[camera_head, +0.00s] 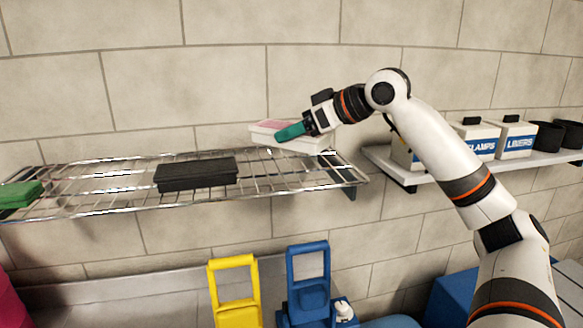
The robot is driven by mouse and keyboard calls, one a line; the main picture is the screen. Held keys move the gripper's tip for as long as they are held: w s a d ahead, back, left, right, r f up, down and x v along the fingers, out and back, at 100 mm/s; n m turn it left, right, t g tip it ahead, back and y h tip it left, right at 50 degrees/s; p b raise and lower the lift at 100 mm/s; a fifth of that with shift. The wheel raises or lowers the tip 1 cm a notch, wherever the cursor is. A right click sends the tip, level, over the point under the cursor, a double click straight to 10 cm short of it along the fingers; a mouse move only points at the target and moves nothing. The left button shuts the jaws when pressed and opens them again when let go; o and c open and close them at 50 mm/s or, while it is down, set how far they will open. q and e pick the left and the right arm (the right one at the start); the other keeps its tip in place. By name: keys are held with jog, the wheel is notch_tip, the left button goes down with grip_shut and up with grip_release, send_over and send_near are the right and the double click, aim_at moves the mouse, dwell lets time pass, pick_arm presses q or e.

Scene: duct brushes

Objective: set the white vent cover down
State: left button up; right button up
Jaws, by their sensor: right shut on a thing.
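The white vent cover (308,144) is a pale, flat, box-like piece with a pinkish top, at the right back end of the wire rack (120,204). My right gripper (284,133) reaches it from the right, its teal fingers shut on the cover and hiding part of it. The cover looks nearly level. I cannot tell whether its underside touches the rack's wires. My left gripper is not in view.
A black block (195,175) lies mid-rack and a green piece (20,194) at its left end. A shelf (440,172) on the right holds labelled white boxes (515,138) and black cups (548,136). Yellow (218,296) and blue (294,272) frames stand below. Bare wires lie between.

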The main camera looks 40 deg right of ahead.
aim_at(297, 175)
jog(key=shift+s+f, duration=0.2)
jog(key=shift+f, duration=0.65)
jog(key=shift+d+f+b, duration=0.1)
jog(key=shift+f+b, duration=0.15)
jog(key=shift+b, duration=0.1)
jog(key=f, duration=0.1)
jog(key=w+f+b, duration=0.1)
jog(key=shift+f, duration=0.35)
jog(key=shift+f+b, duration=0.8)
jog(key=shift+s, duration=0.15)
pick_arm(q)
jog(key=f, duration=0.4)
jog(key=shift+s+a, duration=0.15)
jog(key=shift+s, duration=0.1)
pick_arm(e)
jog(key=o, duration=1.3)
jog(key=shift+c, duration=0.2)
